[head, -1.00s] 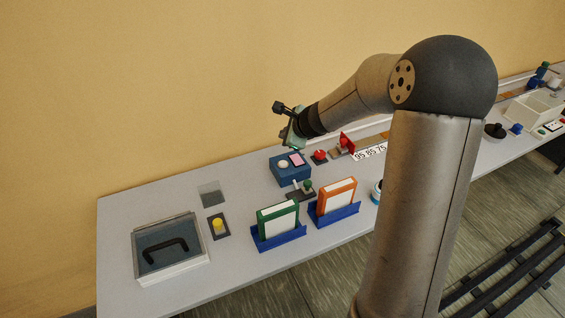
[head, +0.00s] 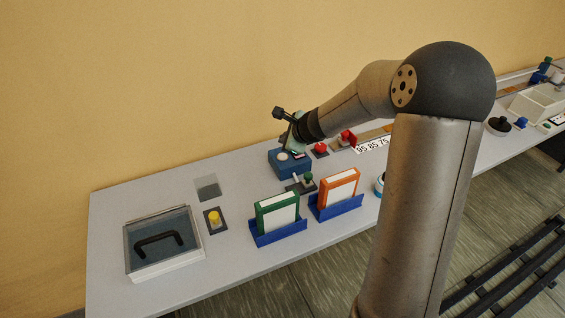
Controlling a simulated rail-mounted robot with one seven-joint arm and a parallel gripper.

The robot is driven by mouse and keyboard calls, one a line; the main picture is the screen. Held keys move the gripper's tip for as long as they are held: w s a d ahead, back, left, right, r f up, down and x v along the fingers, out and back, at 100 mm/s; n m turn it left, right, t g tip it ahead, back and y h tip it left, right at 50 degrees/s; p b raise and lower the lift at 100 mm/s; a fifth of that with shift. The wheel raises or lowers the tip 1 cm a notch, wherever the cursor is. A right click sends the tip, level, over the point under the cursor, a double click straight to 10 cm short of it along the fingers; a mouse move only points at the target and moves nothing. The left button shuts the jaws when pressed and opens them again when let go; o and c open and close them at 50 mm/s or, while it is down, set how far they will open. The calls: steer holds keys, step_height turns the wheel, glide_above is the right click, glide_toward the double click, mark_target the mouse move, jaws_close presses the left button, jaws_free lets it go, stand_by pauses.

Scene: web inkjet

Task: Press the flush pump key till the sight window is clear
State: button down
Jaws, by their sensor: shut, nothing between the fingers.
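A blue box (head: 287,166) stands on the grey bench, left of my arm. Its top carries a pale round button (head: 282,156) and a pink square pane (head: 297,155), which look like the pump key and the sight window, though no label is readable. My gripper (head: 289,143) is shut and empty, pointing down just above the back of the box. It hides part of the pane, which still looks pink where it shows. I cannot tell whether the fingertips touch the box.
Red knob (head: 320,148) and green knob (head: 308,178) are close to the box. Green (head: 277,212) and orange (head: 339,187) framed cartridges stand in blue holders in front. A yellow button (head: 214,217) and a clear-lidded case (head: 165,243) are at left.

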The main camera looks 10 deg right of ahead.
mark_target(285, 157)
steer(key=shift+f+b, duration=1.25)
steer(key=shift+f, duration=0.45)
stand_by(0.6)
steer(key=shift+f+b, duration=0.45)
steer(key=shift+b, duration=0.1)
steer(key=shift+f+b, duration=0.4)
steer(key=shift+b, duration=0.05)
stand_by(0.5)
steer(key=shift+r, duration=0.1)
steer(key=shift+r+p, duration=0.7)
steer(key=shift+r, duration=0.05)
step_height(285, 157, up, 5)
steer(key=p, duration=0.4)
steer(key=shift+r, duration=0.1)
